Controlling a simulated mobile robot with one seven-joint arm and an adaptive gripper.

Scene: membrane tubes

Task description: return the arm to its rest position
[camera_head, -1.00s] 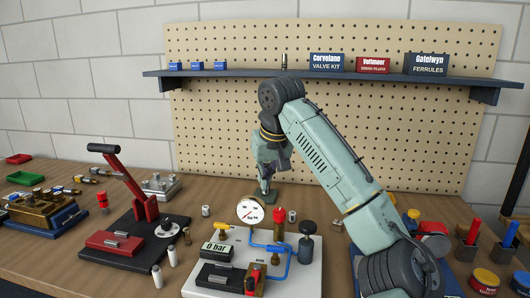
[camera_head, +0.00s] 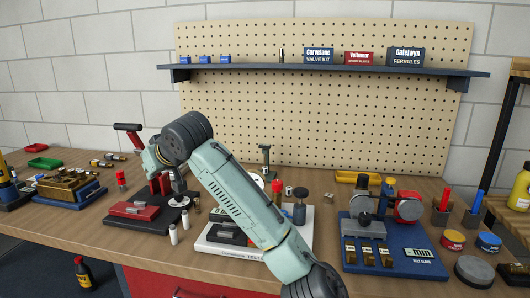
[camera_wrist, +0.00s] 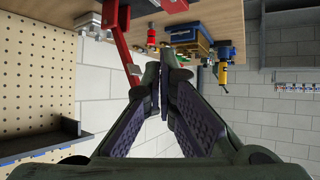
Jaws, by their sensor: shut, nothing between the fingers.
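My arm (camera_head: 235,190) rises from the bottom centre of the head view, bends at a dark elbow and reaches down to the left, over the area of the red-levered press. My gripper (camera_wrist: 162,72) shows in the wrist view with its two dark fingers converged and nothing seen between them. In the head view the gripper is mostly hidden or too small to make out. The red press lever (camera_wrist: 121,45) stands left of the fingers in the wrist view.
The red-levered press (camera_head: 133,210) and brass block (camera_head: 66,187) stand left. A white test plate (camera_head: 222,246) lies partly behind my arm. A blue fixture base (camera_head: 400,255) stands right. The shelf (camera_head: 330,68) spans the pegboard. Small white tubes (camera_head: 174,235) stand before the press.

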